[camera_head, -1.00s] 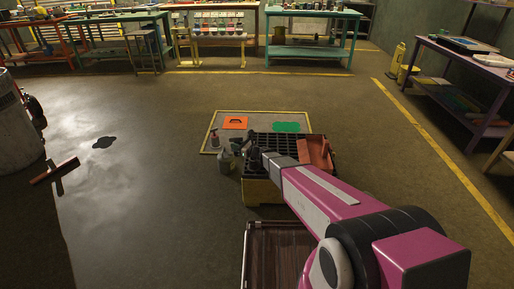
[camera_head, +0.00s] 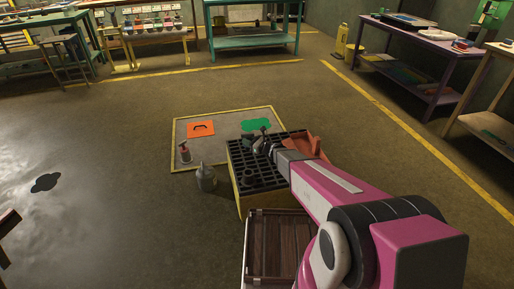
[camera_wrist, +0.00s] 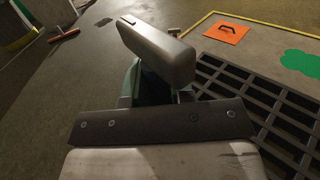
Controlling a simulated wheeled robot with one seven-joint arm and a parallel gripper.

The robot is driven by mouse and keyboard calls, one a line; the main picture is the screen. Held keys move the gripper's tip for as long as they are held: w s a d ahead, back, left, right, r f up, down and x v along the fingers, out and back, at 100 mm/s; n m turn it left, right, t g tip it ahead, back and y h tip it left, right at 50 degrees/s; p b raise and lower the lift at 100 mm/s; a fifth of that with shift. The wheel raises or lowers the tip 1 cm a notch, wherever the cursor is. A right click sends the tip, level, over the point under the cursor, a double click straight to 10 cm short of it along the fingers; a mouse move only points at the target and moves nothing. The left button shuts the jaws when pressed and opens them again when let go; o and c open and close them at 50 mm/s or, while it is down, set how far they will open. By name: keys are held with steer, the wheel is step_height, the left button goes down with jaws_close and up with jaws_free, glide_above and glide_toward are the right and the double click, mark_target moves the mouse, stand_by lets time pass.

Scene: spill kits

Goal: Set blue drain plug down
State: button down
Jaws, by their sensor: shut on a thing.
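My gripper (camera_head: 262,140) is over the far part of a black-grated spill pallet (camera_head: 240,160) with a yellow base. In the wrist view my gripper's thick grey finger (camera_wrist: 155,52) hides most of a dark greenish thing (camera_wrist: 133,84), which it is shut on. Its colour is too dark to tell whether it is the blue drain plug, and no clearly blue plug shows elsewhere. The grating (camera_wrist: 262,105) lies below and right of the gripper. I cannot tell whether the held thing touches it.
A yellow-edged mat (camera_head: 222,158) behind the pallet bears an orange panel (camera_head: 201,129), a green patch (camera_head: 256,124) and a red-topped bottle (camera_head: 185,153). A grey jug (camera_head: 206,178) stands left of the pallet. An orange-red piece (camera_head: 302,145) is at its right.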

steer(key=shift+w+d+f, duration=0.7)
steer(key=shift+w+f, duration=0.4)
steer(key=shift+f, duration=0.35)
steer(key=shift+w+d+f, duration=0.65)
steer(key=shift+w+f, duration=0.4)
steer(key=shift+f, duration=0.35)
steer(key=shift+w+d+f, duration=0.7)
steer(key=shift+w+f, duration=0.4)
steer(key=shift+f, duration=0.35)
steer(key=shift+f, duration=0.2)
steer(key=c, duration=1)
jaws_free()
steer(key=shift+r, duration=0.1)
